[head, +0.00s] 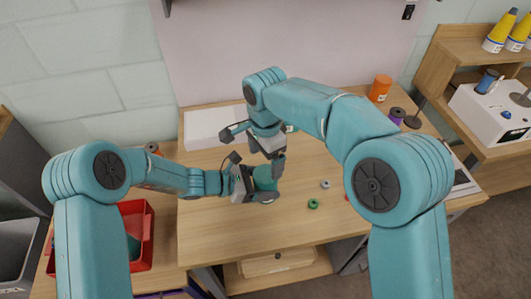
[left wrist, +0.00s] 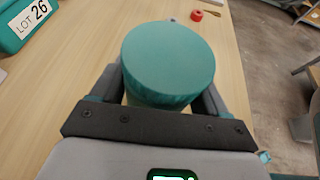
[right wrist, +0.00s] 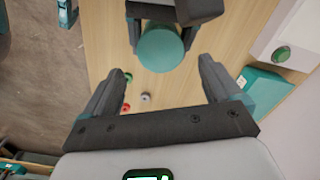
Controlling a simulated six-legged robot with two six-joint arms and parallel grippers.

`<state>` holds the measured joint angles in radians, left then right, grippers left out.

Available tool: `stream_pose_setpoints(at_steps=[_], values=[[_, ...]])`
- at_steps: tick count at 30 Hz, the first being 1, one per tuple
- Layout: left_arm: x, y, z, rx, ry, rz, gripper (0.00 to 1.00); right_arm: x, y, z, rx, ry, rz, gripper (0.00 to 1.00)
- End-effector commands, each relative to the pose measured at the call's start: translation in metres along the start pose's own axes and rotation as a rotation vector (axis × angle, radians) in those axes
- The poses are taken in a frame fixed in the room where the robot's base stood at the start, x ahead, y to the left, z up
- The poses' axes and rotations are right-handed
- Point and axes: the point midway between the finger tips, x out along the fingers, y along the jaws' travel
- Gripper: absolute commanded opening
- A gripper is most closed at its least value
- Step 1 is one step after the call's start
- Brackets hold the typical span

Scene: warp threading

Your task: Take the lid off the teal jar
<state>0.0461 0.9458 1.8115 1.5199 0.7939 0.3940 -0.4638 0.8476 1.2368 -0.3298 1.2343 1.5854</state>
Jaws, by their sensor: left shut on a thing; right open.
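The teal jar (head: 265,178) is over the wooden table, with its round teal lid (left wrist: 168,60) on top. My left gripper (head: 267,184) is shut around the jar, one finger on each side. In the left wrist view the lid hides most of the jar's body. My right gripper (head: 277,152) is just above and behind the jar in the head view. In the right wrist view the lid (right wrist: 160,48) lies ahead of and between the open fingers of my right gripper (right wrist: 163,72), apart from them.
A green ring (head: 313,204) and a grey ring (head: 325,184) lie on the table (head: 225,225). An orange spool (head: 380,88) and a purple spool (head: 397,115) stand at the back right. A white box (head: 205,128) is at the back left. A red bin (head: 147,250) is at left.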

Motion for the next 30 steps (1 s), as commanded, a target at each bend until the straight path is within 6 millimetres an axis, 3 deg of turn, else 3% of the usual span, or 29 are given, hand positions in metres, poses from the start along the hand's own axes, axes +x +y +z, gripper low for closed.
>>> stream_pose_setpoints(at_steps=[3, 9, 20, 21, 26, 30], values=[[0.0, 0.0, 0.001, 0.0, -0.001, 0.0, 0.0, 0.022, 0.001, 0.0, -0.002, 0.0, 0.003, 0.92], [0.0, 0.0, 0.0, 0.0, -0.001, 0.0, 0.0, 0.048, 0.0, 0.0, -0.001, 0.0, 0.002, 0.92], [0.0, 0.0, 0.0, 0.0, -0.001, 0.0, 0.0, 0.055, 0.0, 0.0, -0.002, 0.0, -0.001, 0.92], [0.0, 0.0, 0.001, 0.0, -0.001, 0.0, 0.0, 0.055, 0.0, 0.0, -0.002, 0.0, -0.001, 0.85], [0.0, 0.0, 0.001, 0.0, -0.001, 0.0, 0.0, 0.055, 0.0, 0.0, -0.002, 0.0, -0.001, 0.34], [0.0, 0.0, 0.001, 0.0, -0.001, 0.001, 0.0, 0.055, 0.0, 0.0, -0.043, 0.0, 0.0, 0.34]])
